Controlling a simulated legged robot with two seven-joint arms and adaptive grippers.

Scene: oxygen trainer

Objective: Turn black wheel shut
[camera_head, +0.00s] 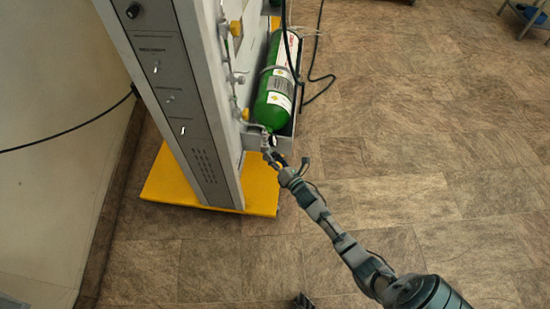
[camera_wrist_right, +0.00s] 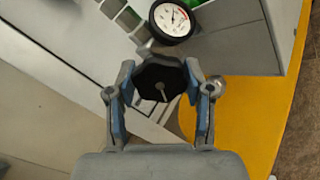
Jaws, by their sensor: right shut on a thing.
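The black wheel (camera_wrist_right: 160,84) is an octagonal knob in the right wrist view, set between the two fingers of my right gripper (camera_wrist_right: 160,100). The fingers, with blue inner pads, are shut on its sides. In the head view my right gripper (camera_head: 274,155) is at the near end of the green oxygen cylinder (camera_head: 272,106), where the wheel is mostly hidden. A round white gauge (camera_wrist_right: 172,20) with a dark rim sits just beyond the wheel.
The grey trainer panel (camera_head: 180,100) stands on a yellow base (camera_head: 262,192) left of the cylinder. A dark hose (camera_head: 318,80) runs beside the cylinder onto the floor. A wall is at far left. The tiled floor (camera_head: 420,150) to the right is mostly clear.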

